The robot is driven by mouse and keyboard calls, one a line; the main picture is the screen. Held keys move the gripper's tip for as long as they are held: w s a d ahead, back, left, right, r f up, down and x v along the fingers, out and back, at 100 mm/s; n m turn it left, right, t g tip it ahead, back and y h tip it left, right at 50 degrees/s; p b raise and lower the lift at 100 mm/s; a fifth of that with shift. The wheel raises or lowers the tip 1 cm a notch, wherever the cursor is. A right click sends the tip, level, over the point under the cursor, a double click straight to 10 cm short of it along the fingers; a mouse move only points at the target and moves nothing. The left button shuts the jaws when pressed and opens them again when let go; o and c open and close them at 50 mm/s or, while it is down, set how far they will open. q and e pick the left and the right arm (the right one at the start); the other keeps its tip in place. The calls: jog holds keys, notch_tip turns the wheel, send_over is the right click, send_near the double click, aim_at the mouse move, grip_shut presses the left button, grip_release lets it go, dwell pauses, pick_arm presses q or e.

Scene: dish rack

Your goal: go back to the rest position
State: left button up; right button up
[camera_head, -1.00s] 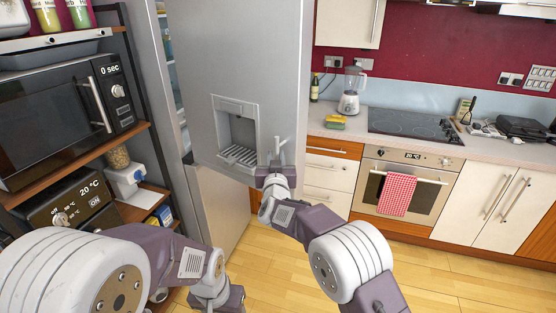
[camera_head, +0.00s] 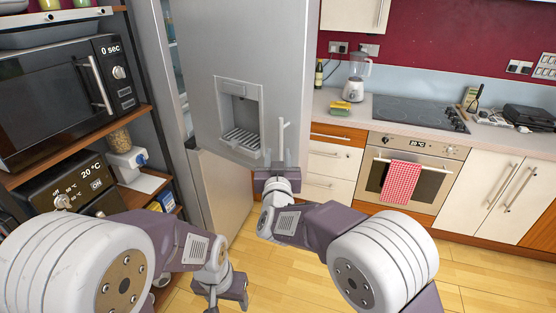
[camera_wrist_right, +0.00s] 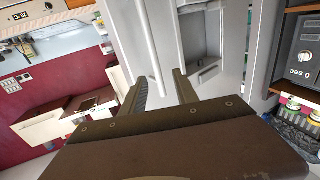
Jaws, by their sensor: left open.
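My right gripper (camera_head: 279,155) is in front of the grey fridge door (camera_head: 205,60), below and right of its dispenser recess (camera_head: 241,125). The pale vertical door handle (camera_head: 282,135) shows just above its fingers.
The fridge door stands ajar. A shelf with a microwave (camera_head: 60,100) and an oven unit (camera_head: 70,190) is close on the left. A counter (camera_head: 330,105) with a blender (camera_head: 357,85), and an oven (camera_head: 415,175), are at the right. Wooden floor (camera_head: 475,265) is clear there.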

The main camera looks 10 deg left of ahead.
jog(key=w+d+r+m+h, duration=0.1)
jog(key=w+d+r+h, duration=0.1)
jog(key=d, duration=0.7)
jog(key=w+d+r+m+h, duration=0.1)
jog(key=d+r+m+h, duration=0.15)
jog(key=d, duration=0.65)
jog(key=s+d+f+n+g, duration=0.1)
jog(key=s+d+f+g, duration=0.1)
jog(key=d+f, duration=0.3)
jog(key=s+d+f+g+y, duration=0.2)
jog(key=s+d+f+g, duration=0.35)
jog(key=s+f, duration=0.5)
jog(key=s+f+g, duration=0.4)
jog(key=s+f, duration=0.2)
jog(key=s, duration=0.4)
jog(key=s+f+g, duration=0.5)
jog(key=s+f, duration=0.1)
jog(key=s, duration=0.4)
jog(key=shift+s+a+f, duration=0.15)
jog(key=shift+s+f, duration=0.05)
jog(key=shift+f, duration=0.05)
